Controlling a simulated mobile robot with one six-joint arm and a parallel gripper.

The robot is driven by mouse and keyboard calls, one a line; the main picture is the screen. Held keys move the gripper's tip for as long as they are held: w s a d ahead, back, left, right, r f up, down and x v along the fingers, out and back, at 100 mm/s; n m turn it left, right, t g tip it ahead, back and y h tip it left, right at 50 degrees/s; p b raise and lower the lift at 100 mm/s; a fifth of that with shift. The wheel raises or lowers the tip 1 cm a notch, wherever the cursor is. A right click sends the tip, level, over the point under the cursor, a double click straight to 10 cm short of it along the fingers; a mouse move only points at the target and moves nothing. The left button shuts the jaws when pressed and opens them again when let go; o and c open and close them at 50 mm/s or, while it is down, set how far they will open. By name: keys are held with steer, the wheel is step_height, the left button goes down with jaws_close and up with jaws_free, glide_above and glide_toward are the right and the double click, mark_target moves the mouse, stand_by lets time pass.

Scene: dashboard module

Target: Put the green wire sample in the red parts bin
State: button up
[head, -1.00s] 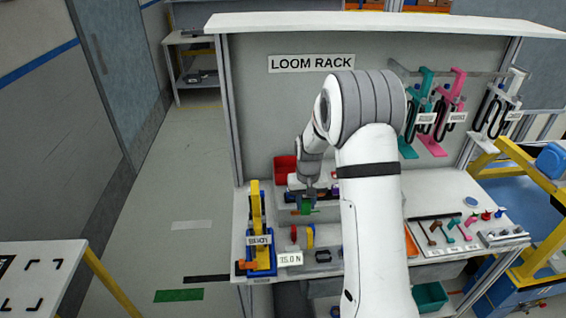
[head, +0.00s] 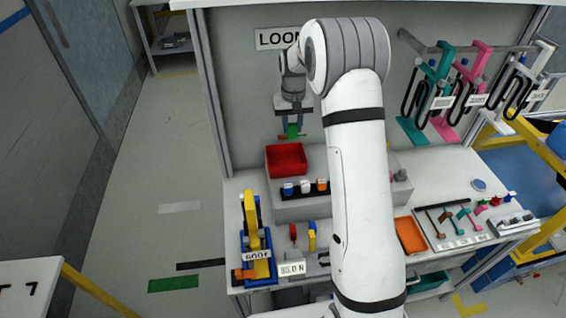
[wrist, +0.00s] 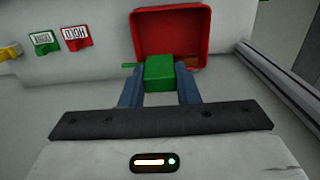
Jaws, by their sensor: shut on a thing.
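My gripper (head: 292,124) is shut on the green wire sample (head: 292,131), which hangs between the fingertips above the red parts bin. The red parts bin (head: 286,160) is an open tray at the left end of the raised grey shelf. In the wrist view the bin (wrist: 172,14) lies just beyond the sample, which overlaps its near part. The exact height of the sample above the bin is hard to tell.
Small coloured connectors (head: 305,187) stand in a row on the shelf front. A yellow and blue press (head: 257,240) stands at the bench's left front. An orange tray (head: 410,235) lies right of my arm. Coloured hangers (head: 437,90) hold black cables at the right.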

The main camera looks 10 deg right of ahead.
mark_target(292, 136)
steer(key=shift+a+f+b, duration=0.1)
steer(key=shift+f+b, duration=0.75)
steer(key=shift+f, duration=1.1)
steer(key=shift+s, duration=0.1)
steer(key=o, duration=1.2)
steer(key=shift+c, duration=0.2)
step_height(292, 136, up, 8)
steer(key=shift+f+b, duration=0.2)
steer(key=shift+b, duration=0.7)
steer(key=shift+r, duration=0.15)
